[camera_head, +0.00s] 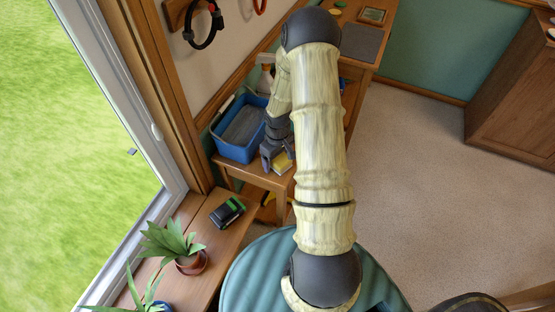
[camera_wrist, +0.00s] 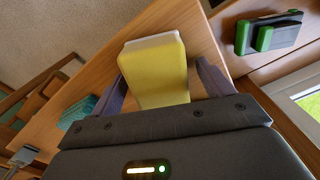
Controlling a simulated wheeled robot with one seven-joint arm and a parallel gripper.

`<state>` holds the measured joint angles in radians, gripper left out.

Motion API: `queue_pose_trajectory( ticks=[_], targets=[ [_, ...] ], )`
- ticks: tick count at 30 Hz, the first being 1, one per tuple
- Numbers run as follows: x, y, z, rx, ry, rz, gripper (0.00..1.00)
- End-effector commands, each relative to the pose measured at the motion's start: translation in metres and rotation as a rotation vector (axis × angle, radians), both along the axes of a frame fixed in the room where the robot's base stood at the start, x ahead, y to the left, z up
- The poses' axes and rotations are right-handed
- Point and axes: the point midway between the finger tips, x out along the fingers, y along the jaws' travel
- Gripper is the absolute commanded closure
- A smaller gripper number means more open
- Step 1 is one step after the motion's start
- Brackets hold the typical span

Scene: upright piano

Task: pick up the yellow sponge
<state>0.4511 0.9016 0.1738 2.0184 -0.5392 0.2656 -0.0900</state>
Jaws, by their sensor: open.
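The yellow sponge (camera_wrist: 158,72) has a pale layer along its far edge. In the wrist view it lies on a wooden shelf top (camera_wrist: 185,20), between the two open fingers of my gripper (camera_wrist: 160,85). A gap shows on the right between sponge and finger; on the left the finger is close, and I cannot tell whether it touches. In the head view the sponge (camera_head: 283,163) sits at the front of the small wooden table, partly hidden by my gripper (camera_head: 272,152) and arm.
A blue bin (camera_head: 232,150) stands left of the sponge, with a spray bottle (camera_head: 264,78) behind it. A green-and-black object (camera_head: 228,211) lies on the windowsill bench, near a potted plant (camera_head: 178,248). Open carpet (camera_head: 430,170) lies to the right.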

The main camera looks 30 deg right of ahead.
Motion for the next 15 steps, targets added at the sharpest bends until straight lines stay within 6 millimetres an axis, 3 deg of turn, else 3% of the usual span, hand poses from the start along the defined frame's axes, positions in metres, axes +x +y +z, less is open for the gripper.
queue_pose_trajectory(
  ticks=[14,15],
  targets=[
    [0.0000,-0.0003,0.0005,0.000,0.000,-0.001,0.20],
    [0.0000,-0.0003,0.0005,0.000,0.000,-0.001,0.28]
  ],
)
